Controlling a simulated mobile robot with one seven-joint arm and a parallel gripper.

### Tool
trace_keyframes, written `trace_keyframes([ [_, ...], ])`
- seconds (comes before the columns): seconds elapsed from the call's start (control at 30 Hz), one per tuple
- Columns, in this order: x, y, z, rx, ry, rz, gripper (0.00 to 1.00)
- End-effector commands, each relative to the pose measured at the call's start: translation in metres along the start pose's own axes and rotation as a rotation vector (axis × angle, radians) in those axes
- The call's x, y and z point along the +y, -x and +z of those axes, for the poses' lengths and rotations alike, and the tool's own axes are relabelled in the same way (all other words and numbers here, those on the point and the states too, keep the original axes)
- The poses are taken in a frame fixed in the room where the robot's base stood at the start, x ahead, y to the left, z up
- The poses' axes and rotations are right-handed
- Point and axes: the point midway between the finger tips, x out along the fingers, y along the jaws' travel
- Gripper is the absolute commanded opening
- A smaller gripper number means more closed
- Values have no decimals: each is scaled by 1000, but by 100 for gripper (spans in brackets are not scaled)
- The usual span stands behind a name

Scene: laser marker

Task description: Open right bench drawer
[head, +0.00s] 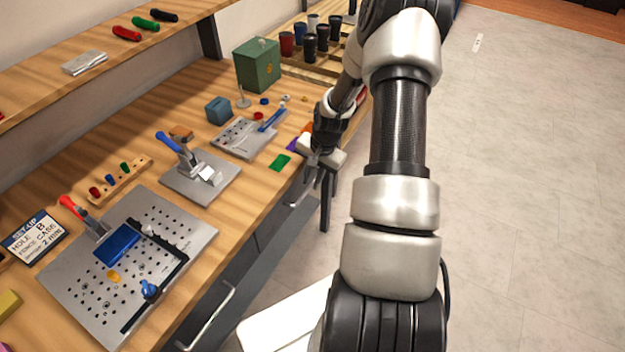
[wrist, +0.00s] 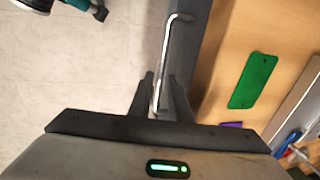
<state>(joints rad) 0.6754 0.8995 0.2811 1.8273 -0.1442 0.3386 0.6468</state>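The right bench drawer has a dark grey front (wrist: 211,50), seen edge-on below the wooden bench top in the wrist view. Its bar handle (wrist: 168,50) is pale metal and stands off the front. My gripper (wrist: 160,76) has one finger on each side of the handle, with a visible gap, so it looks open around the bar. Whether either finger touches it I cannot tell. In the head view my gripper (head: 312,182) is low at the bench's front edge, and my arm hides part of this area. The drawer looks closed.
Another drawer handle (head: 212,318) is at the lower left. The bench top (head: 240,215) holds a perforated plate (head: 75,285), clamp fixtures, a green box (head: 257,64) and a green card (head: 280,162) near the edge.

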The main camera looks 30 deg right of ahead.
Motion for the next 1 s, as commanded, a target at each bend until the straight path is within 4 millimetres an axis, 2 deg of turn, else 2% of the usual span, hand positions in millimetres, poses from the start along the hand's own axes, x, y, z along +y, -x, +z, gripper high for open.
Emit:
trace_keyframes([
  [0.27, 0, -3, 0, 0, 0, 1, 17],
  [0.3, 0, -3, 0, 0, 0, 1, 15],
  [0.4, 0, -2, 0, -1, 0, 1, 0],
  [0.73, 3, -2, 0, -1, -1, 1, 0],
  [0.87, 17, 2, 0, -2, -4, 3, 0],
  [1.0, 45, 8, 0, -2, -7, 4, 0],
])
